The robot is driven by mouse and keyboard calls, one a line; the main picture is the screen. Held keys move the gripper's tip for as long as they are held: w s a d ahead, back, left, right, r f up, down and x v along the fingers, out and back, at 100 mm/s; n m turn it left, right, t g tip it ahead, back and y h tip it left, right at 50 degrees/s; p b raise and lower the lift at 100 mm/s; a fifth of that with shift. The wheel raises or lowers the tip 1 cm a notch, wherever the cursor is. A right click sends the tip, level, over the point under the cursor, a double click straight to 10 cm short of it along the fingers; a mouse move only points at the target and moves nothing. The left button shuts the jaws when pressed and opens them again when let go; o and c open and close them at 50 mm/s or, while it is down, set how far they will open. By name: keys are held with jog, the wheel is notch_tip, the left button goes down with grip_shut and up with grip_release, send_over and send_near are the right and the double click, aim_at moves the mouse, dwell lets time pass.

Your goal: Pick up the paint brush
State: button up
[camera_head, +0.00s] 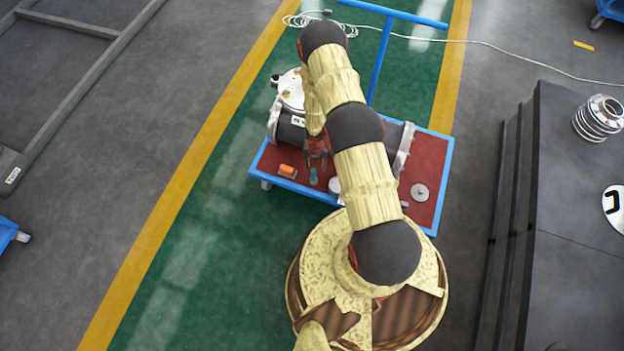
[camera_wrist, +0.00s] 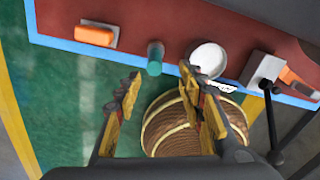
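I cannot pick out the paint brush for certain in either view. Small things lie along the near edge of the red cart top: an orange block on a pale base (camera_head: 287,170), a teal cylinder (camera_head: 313,176) and a white disc (camera_head: 334,186). In the wrist view the orange block (camera_wrist: 95,35), the teal cylinder (camera_wrist: 154,58) and the white disc (camera_wrist: 208,58) show again. A grey piece with an orange part (camera_wrist: 290,82) lies at the right. My gripper (camera_wrist: 160,76) is open with nothing between its fingers; the teal cylinder shows just beyond the fingertips. In the head view my arm partly hides the cart.
The cart's blue rim (camera_head: 433,200) runs around the red top. A grey disc (camera_head: 419,192) lies at its right, and dark cylindrical housings (camera_head: 290,130) stand behind. A dark cabinet (camera_head: 560,200) stands to the right. The green floor (camera_head: 200,260) at left is clear.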

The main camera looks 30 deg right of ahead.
aim_at(315, 170)
jog(key=shift+w+a+n, duration=0.15)
jog(key=shift+n, duration=0.25)
jog(key=shift+f, duration=0.15)
notch_tip(315, 170, down, 5)
jog(key=b, duration=0.3)
jog(key=shift+f, duration=0.15)
jog(key=shift+w+a+f+b, duration=0.1)
jog(key=shift+f+b, duration=0.85)
jog(key=shift+f, duration=0.7)
jog(key=shift+a+f+b, duration=0.1)
jog(key=shift+f+b, duration=0.85)
jog(key=shift+f, duration=0.65)
jog(key=shift+r, duration=0.1)
grip_shut()
